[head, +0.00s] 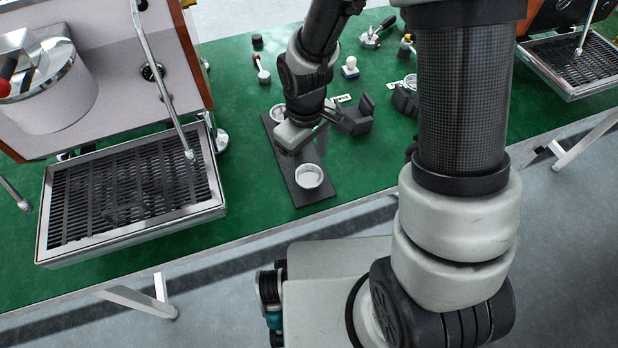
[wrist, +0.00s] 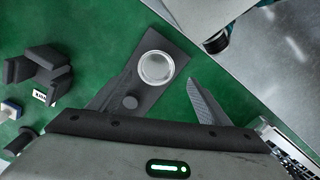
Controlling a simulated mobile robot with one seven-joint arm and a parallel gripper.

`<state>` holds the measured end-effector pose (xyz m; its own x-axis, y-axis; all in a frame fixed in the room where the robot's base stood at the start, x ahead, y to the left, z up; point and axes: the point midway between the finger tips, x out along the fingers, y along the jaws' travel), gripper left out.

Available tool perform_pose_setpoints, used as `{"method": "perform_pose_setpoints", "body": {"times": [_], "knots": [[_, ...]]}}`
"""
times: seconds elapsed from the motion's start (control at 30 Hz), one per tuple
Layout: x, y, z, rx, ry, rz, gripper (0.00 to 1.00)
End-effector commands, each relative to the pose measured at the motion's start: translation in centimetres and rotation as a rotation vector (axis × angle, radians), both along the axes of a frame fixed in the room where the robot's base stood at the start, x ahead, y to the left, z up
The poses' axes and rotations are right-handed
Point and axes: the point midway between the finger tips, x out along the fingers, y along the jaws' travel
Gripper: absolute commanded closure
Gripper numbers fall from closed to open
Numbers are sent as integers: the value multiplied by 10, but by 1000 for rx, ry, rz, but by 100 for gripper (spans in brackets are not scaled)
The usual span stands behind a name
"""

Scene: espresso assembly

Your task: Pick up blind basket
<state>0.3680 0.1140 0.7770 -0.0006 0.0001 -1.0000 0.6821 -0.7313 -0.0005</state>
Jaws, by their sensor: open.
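A round silver metal basket (head: 309,176) sits on the near end of a dark rectangular mat (head: 301,198). It also shows in the wrist view (wrist: 156,67), with a bright rim and a plain grey inside. A second round metal basket (head: 277,113) is at the mat's far end, partly hidden by my arm. I cannot tell for certain which one is the blind basket. My gripper (head: 308,150) is open and empty above the middle of the mat, just behind the near basket. In the wrist view its fingers are spread to either side of that basket, apart from it.
A black holder block (head: 357,118) stands close to the right of my gripper. An espresso machine with a drip tray (head: 130,195) is at the left, another drip tray (head: 575,62) at the far right. The green table's front edge runs just in front of the mat.

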Motion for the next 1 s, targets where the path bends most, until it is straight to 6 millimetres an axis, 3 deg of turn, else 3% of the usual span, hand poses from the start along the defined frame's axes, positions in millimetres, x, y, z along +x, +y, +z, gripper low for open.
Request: {"method": "perform_pose_setpoints", "body": {"times": [0.17,0.43,0.7,0.93,1.0], "knots": [[2,-1,-10,-1,1,0,29],[6,-4,-50,-1,2,2,29],[7,-4,-53,-1,-1,1,29],[7,-4,-53,-1,-1,1,65],[7,-4,-53,-1,-1,1,66]]}}
